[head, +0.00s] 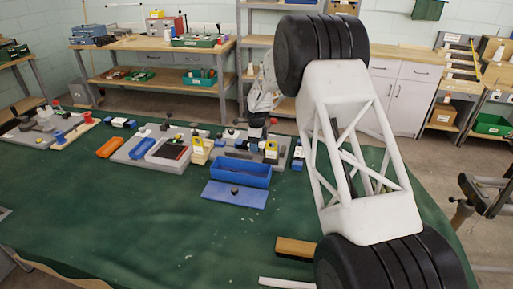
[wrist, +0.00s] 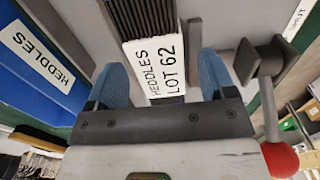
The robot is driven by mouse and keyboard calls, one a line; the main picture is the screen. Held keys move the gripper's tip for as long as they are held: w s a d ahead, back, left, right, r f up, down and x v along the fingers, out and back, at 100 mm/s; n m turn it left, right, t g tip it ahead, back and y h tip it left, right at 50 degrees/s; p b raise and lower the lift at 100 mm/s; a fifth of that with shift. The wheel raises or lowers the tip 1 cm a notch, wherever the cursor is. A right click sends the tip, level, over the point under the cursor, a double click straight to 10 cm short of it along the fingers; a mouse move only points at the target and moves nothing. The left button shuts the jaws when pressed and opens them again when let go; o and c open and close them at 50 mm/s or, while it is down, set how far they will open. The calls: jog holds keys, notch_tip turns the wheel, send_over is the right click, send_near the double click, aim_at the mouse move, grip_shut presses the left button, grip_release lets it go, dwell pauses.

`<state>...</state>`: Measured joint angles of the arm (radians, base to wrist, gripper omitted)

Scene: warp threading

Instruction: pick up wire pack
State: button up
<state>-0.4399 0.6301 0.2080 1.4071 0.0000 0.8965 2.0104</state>
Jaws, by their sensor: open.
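The wire pack is a bundle of dark parallel strips (wrist: 145,16) with a white end block (wrist: 160,68) reading "HEDDLES LOT 62" in the wrist view. My gripper (wrist: 158,80) is open, with one blue finger to the left of the white block and one to the right. Small gaps show between the block and both fingers. The block's near end meets the gripper's dark base in the picture; I cannot tell whether they touch. In the head view my wrist is over the far part of the green table, and I cannot make out the pack clearly there.
A blue bin (wrist: 42,62) labelled "HEDDLES" stands left of my gripper; it also shows in the head view (head: 240,175). A blue lid (head: 234,195) lies before it. A dark spool-like post (wrist: 259,60) and a red ball (wrist: 281,159) are close right. The front-left tabletop (head: 130,225) is clear.

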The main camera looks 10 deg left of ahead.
dwell(0.3)
jog(key=c, duration=1.3)
jog(key=shift+r, duration=0.2)
jog(key=shift+r, duration=4.85)
